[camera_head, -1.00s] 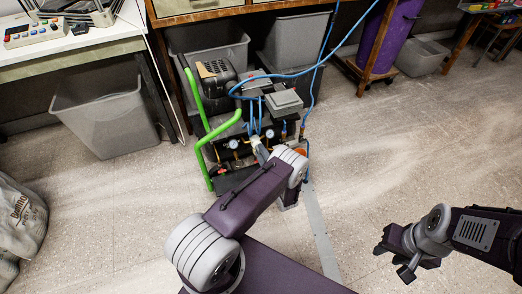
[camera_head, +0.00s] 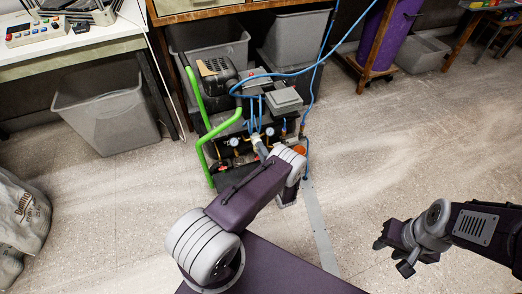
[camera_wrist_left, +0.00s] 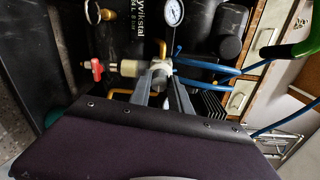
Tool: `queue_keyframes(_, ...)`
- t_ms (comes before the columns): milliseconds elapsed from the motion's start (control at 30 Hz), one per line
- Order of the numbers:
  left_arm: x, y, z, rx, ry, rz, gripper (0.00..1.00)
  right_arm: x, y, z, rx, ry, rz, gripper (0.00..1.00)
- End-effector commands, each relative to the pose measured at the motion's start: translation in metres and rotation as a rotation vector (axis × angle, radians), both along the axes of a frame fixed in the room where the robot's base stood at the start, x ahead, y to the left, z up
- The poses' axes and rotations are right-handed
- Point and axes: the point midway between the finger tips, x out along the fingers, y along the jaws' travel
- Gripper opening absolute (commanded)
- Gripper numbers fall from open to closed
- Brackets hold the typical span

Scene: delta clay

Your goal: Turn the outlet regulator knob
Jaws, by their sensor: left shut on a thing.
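The air compressor stands on the floor, with a black body, green handles (camera_head: 230,123) and pressure gauges. My left gripper (camera_head: 262,150) reaches its front, near a gauge (camera_head: 236,142). In the left wrist view, the left gripper's two fingers (camera_wrist_left: 161,82) are shut on the outlet regulator knob (camera_wrist_left: 160,67), which is grey and mostly covered by the fingertips. A white-faced gauge (camera_wrist_left: 174,12) is just above it, and a red valve handle (camera_wrist_left: 97,69) lies left on the same line. My right gripper (camera_head: 391,258) is open and empty above the floor at the right.
Blue hoses (camera_head: 322,62) run up from the compressor. Grey bins stand at the left (camera_head: 108,115) and behind. A purple cylinder (camera_head: 389,35) stands at the back right. A bag (camera_head: 22,218) lies at the left edge. The floor at the right is clear.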

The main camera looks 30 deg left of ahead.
Motion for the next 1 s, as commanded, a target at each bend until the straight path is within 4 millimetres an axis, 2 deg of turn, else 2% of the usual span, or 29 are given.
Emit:
queue_keyframes(67,-0.001,0.0,-0.001,-0.001,0.004,-0.001,0.0,0.0,0.0,0.0,0.0,0.0,0.0,0.36)
queue_keyframes(100,-0.001,0.0,-0.001,-0.001,0.004,-0.001,0.35,0.0,0.0,0.0,0.0,0.0,0.0,0.36)
queue_keyframes(133,0.0,0.0,-0.001,-0.001,0.004,-0.001,0.43,0.0,0.0,0.0,0.0,0.0,0.0,0.36)
queue_keyframes(167,0.0,0.0,-0.001,-0.001,0.004,-0.001,0.45,0.0,0.0,0.0,0.0,0.0,0.0,0.36)
queue_keyframes(467,-0.001,-0.002,0.0,0.0,0.002,-0.001,0.45,0.0,0.0,0.002,0.0,0.0,0.0,0.36)
queue_keyframes(567,-0.009,-0.012,0.004,0.001,0.005,-0.004,0.45,0.0,0.0,0.012,0.0,0.0,0.0,0.36)
queue_keyframes(800,-0.044,-0.053,0.007,0.002,0.005,-0.006,0.45,0.0,0.0,0.036,0.0,0.0,0.0,0.36)
queue_keyframes(1000,-0.058,-0.069,0.005,-0.001,0.003,-0.003,0.45,0.0,0.0,0.042,0.0,0.0,0.0,0.36)
